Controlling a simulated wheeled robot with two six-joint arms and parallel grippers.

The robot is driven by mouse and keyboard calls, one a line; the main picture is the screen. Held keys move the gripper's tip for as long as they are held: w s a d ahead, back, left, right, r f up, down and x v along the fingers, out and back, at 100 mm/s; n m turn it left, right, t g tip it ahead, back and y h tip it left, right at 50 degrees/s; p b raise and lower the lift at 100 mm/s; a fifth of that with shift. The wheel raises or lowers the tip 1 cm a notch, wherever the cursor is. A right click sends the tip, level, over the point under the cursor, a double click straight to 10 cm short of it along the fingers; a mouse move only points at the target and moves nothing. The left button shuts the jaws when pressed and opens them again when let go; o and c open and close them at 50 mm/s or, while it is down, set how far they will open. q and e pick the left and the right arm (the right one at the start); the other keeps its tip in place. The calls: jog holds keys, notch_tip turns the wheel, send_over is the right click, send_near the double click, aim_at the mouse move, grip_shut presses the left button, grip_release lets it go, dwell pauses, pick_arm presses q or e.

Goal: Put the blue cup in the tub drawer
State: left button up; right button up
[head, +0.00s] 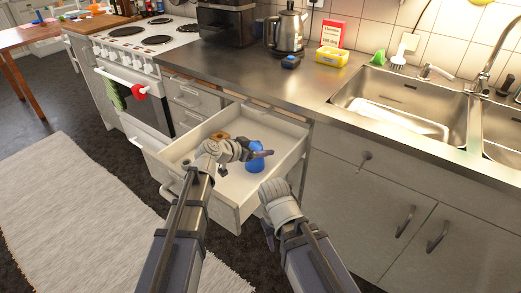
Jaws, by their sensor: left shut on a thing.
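The blue cup (256,163) shows inside the outline of the open tub drawer (287,165), below and beside my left gripper's fingers. My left gripper (262,153) is over the drawer and shut on the blue cup. The gripper hides the top of the cup. I cannot tell whether the cup touches the drawer floor. My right gripper (268,236) is low in front of the drawer's right side. Its fingers are mostly hidden behind its own wrist, so its opening does not show.
A small brown thing (219,136) lies in the drawer near its back left. The sink (400,100) is right.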

aim_at(248, 165)
pick_arm(q)
jog(key=o, duration=0.9)
jog(key=shift+f, duration=0.15)
jog(key=o, duration=0.5)
jog(key=shift+c, duration=0.2)
jog(key=shift+s+a+r+p, duration=0.1)
jog(key=shift+a+r+p, duration=0.05)
jog(key=shift+r+p, duration=0.2)
jog(key=p+v, duration=0.2)
jog(key=v, duration=0.4)
jog(key=shift+s+r+p, duration=0.1)
jog(key=shift+p, duration=0.2)
jog(key=shift+s+a, duration=0.25)
jog(key=shift+a, duration=0.15)
jog(key=shift+r, duration=0.1)
